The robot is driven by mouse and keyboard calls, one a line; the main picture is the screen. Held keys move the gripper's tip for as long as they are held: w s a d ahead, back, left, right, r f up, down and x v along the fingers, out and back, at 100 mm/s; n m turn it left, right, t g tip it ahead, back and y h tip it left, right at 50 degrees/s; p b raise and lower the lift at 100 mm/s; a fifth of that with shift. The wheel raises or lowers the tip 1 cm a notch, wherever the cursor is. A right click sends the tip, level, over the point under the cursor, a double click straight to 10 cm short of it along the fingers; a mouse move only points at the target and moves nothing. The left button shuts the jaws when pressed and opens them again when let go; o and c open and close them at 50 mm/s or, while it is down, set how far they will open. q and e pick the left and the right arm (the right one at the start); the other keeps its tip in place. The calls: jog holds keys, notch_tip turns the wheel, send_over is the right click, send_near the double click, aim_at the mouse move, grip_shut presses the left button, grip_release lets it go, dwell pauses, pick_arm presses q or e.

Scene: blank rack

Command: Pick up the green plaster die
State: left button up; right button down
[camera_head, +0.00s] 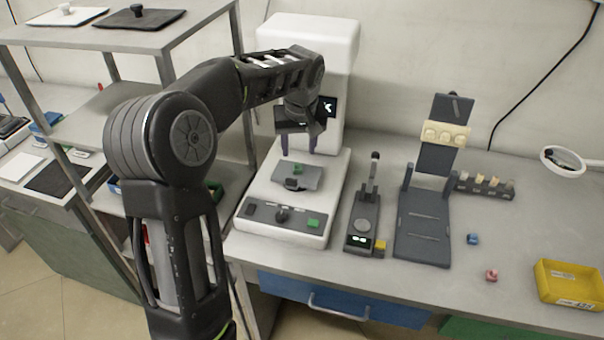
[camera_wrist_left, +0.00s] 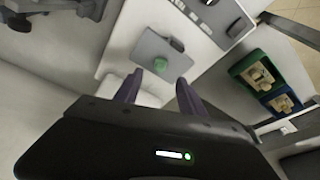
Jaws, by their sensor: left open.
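The green plaster die (camera_head: 298,168) is small and sits on a grey plate (camera_head: 312,179) on the white machine's base. It also shows in the left wrist view (camera_wrist_left: 161,65), on the same plate, just beyond the fingertips. My left gripper (camera_head: 298,149) is open and empty above the plate, with its fingers pointing down. In the left wrist view its two purple-grey fingers (camera_wrist_left: 158,84) are spread apart, short of the die. My right gripper is not in view.
The white machine's tall column (camera_head: 330,50) stands behind my gripper. Right of it are a small dark device (camera_head: 363,222), a dark stand (camera_head: 424,228), a blue die (camera_head: 473,239), a pink die (camera_head: 491,275) and a yellow bin (camera_head: 568,282). A metal shelf (camera_head: 170,38) stands left.

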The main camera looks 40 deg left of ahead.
aim_at(298, 165)
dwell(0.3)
pick_arm(q)
jog(key=shift+x, duration=1.4)
jog(key=shift+a+f+p, duration=0.15)
jog(key=shift+f+p, duration=0.3)
jog(key=shift+p, duration=0.1)
jog(key=p+x, duration=0.1)
jog(key=x, duration=0.3)
jog(key=shift+w+f, duration=0.1)
